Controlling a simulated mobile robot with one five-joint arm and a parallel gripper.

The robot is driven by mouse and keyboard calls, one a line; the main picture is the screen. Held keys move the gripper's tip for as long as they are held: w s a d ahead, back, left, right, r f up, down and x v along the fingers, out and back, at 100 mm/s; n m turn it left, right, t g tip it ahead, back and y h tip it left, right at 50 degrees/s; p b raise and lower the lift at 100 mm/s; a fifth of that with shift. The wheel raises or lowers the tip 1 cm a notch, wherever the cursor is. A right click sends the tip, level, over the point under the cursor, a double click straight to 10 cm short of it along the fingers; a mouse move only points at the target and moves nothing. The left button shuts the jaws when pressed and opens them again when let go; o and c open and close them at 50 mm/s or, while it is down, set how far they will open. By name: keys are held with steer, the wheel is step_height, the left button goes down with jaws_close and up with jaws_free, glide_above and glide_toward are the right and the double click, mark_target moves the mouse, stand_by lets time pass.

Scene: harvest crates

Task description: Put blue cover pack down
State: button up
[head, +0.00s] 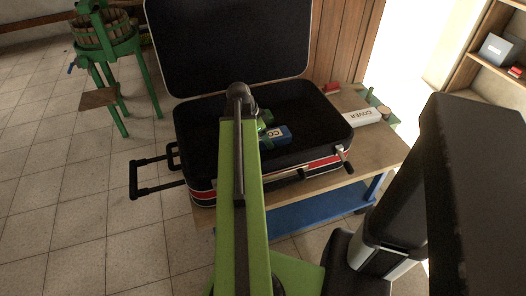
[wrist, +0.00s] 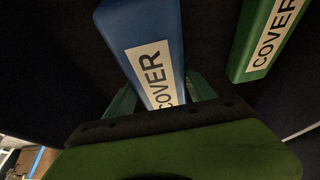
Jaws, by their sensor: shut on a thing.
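The blue cover pack (wrist: 140,30) has a white COVER label and runs away from my gripper (wrist: 162,95) in the wrist view. My gripper is shut on its near end, with a green finger on each side. In the head view the blue cover pack (head: 279,134) shows just right of my arm, within the outline of the open black suitcase (head: 328,148). I cannot tell whether it touches the suitcase floor. A green cover pack (wrist: 262,40) lies to its right in the wrist view, apart from it; part of it (head: 264,119) shows behind the blue one in the head view.
The suitcase stands on a wooden bench (head: 378,150), its lid (head: 228,45) raised at the back. A white cover pack (head: 362,117) lies on the bench right of it. A red item (head: 331,88) lies behind. Dark lining around the packs looks bare.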

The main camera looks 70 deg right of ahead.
steer(key=shift+w+a+f, duration=0.1)
steer(key=shift+w+f, duration=0.1)
steer(key=shift+w, duration=0.15)
step_height(320, 180, down, 4)
steer(key=b, duration=0.4)
steer(key=shift+f, duration=0.2)
steer(key=shift+r, duration=0.2)
steer(key=shift+f, duration=0.15)
steer(key=o, duration=1.7)
steer(key=shift+c, duration=0.2)
